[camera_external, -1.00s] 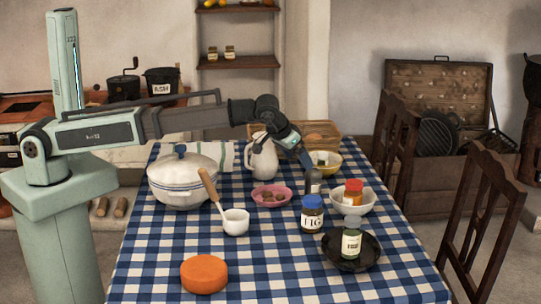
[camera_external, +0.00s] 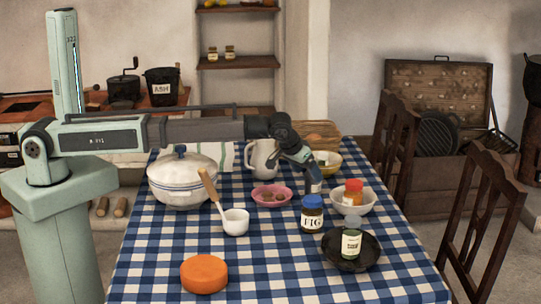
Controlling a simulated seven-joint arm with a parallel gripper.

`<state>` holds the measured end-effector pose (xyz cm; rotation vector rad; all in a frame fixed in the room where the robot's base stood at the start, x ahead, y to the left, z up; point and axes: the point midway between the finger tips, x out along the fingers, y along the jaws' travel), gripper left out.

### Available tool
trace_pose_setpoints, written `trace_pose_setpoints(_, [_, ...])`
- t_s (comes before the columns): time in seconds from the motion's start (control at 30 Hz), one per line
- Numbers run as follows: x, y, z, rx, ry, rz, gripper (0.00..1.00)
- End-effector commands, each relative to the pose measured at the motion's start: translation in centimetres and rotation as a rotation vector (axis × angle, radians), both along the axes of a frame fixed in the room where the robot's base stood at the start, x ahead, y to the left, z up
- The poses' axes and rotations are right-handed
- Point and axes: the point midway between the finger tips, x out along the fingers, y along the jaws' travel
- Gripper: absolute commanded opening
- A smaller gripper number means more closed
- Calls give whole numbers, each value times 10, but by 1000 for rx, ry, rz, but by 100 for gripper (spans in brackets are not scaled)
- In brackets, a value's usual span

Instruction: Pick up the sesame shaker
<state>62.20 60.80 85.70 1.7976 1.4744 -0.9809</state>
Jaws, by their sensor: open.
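A small shaker (camera_external: 313,188) stands on the checked cloth behind the fig jar. It may be the sesame shaker, but its label cannot be read. My gripper (camera_external: 314,177) is open and points down and right at this shaker's top, which it mostly hides. I cannot tell whether the fingers are around the shaker or just in front of or behind it. A red-capped shaker (camera_external: 353,193) with an orange body is in a white bowl (camera_external: 349,208). A grey-capped green bottle (camera_external: 351,241) with a pale label stands in a black pan (camera_external: 365,262).
A fig jar (camera_external: 312,217) stands just in front of the small shaker.

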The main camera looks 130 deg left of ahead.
Motion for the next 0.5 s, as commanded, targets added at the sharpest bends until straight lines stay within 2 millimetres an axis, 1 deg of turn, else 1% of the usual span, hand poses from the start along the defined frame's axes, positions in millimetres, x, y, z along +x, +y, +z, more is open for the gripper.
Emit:
trace_pose_setpoints(0.17, [4,9,-12,-2,2,1,89])
trace_pose_setpoints(0.4, [8,26,-37,-2,2,1,89])
trace_pose_setpoints(0.5, [8,29,-41,0,1,1,89])
